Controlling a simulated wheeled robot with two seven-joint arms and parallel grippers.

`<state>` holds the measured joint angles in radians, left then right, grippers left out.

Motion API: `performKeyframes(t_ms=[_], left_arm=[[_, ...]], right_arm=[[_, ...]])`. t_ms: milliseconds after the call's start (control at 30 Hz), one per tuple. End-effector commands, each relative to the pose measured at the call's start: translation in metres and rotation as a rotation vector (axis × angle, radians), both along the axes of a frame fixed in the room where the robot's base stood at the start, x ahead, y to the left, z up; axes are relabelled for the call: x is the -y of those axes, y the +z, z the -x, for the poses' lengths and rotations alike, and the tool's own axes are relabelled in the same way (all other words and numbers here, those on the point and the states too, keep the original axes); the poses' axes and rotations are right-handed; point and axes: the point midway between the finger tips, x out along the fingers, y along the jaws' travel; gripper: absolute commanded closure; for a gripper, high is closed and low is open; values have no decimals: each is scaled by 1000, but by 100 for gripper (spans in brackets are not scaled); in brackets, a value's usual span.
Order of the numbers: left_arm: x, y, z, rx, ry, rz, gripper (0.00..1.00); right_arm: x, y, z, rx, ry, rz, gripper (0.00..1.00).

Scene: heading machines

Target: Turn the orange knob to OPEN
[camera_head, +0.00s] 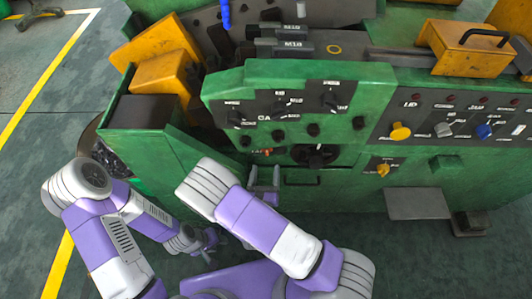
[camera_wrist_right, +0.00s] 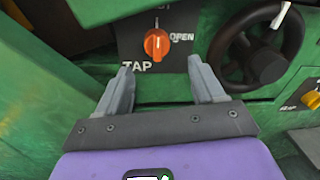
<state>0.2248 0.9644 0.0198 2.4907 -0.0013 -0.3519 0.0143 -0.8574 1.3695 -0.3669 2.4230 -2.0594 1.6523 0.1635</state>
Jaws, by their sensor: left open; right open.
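The orange knob (camera_wrist_right: 157,43) sits on a dark panel of the green machine in the right wrist view. The word OPEN (camera_wrist_right: 181,37) is printed at its upper right, and TAP (camera_wrist_right: 135,67) at its lower left. The knob's pale mark looks near upright, not clearly toward OPEN. My right gripper (camera_wrist_right: 160,72) is open and empty, its fingers apart below the knob and not touching it. In the head view the knob (camera_head: 268,152) is small, just above my right gripper (camera_head: 264,184). My left gripper (camera_head: 206,243) is low and away from the machine panel.
A black handwheel (camera_wrist_right: 262,55) is right of the knob; it also shows in the head view (camera_head: 316,155). A yellow knob (camera_head: 383,170) is further right. A green panel with black knobs (camera_head: 300,105) overhangs above. A grey plate (camera_head: 417,204) juts out at the lower right.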

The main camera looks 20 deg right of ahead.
Motion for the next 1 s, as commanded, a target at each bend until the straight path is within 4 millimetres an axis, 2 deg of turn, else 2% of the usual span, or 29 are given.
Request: performKeyframes(t_ms=[67, 500, 867, 1000], left_arm=[[0, 1, 0, 0, 0, 0, 57], [0, -5, 0, 0, 0, 0, 57], [0, -5, 0, 0, 0, 0, 57], [0, -5, 0, 0, 0, 0, 57]], right_arm=[[-3, 3, -6, 15, 20, 0, 32], [19, 2, -64, 17, 16, -2, 32], [22, 3, -71, 15, 16, -1, 32], [22, 3, -71, 15, 16, -1, 51]])
